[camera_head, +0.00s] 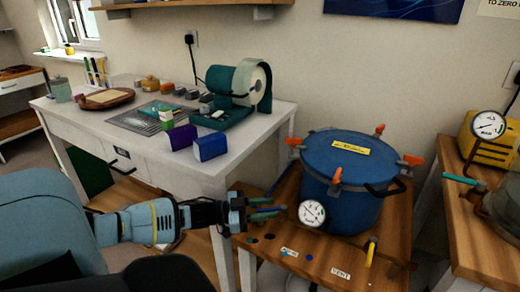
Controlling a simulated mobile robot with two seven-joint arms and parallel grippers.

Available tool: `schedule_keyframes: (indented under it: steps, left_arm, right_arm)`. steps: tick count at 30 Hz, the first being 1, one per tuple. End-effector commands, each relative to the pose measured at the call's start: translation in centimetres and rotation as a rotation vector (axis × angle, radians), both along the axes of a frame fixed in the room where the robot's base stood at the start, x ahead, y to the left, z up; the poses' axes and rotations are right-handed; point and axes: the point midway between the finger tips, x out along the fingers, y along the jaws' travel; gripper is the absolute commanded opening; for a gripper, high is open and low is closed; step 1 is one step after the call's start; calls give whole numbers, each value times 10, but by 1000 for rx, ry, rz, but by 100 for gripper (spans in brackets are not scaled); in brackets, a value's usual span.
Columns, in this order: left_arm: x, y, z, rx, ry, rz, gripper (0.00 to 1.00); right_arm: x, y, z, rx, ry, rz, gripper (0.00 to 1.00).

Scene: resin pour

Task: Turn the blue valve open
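A blue pressure pot (345,205) with a blue lid, orange clamps and a white round gauge (312,213) stands on a low wooden bench. Along the bench front are small blue parts (309,257), a yellow handle (371,252) and white labels, one reading VENT. Which small part is the blue valve I cannot tell for sure. My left gripper (268,207) reaches in from the left, just left of the gauge and above the bench's left edge. Its greenish fingers look apart, with nothing seen between them. My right gripper is out of view.
A wooden bench at right holds a teal-handled pipe (461,180), another gauge (488,125) and a yellow machine. The wall is close behind.

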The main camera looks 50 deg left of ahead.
Motion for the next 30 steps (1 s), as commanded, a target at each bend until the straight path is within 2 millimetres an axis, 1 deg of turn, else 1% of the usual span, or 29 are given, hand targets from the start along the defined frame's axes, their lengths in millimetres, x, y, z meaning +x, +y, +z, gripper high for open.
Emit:
schedule_keyframes:
  steps: [5,7,17,30]
  left_arm:
    - [0,0,32,3,-3,-3,33]
    - [-9,-8,29,-3,3,-3,33]
    - [-45,-38,35,-3,1,-1,33]
    - [-102,-86,42,-2,0,0,33]
  right_arm:
    - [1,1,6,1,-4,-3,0]
    - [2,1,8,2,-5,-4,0]
    - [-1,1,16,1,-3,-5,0]
    - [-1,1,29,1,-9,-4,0]
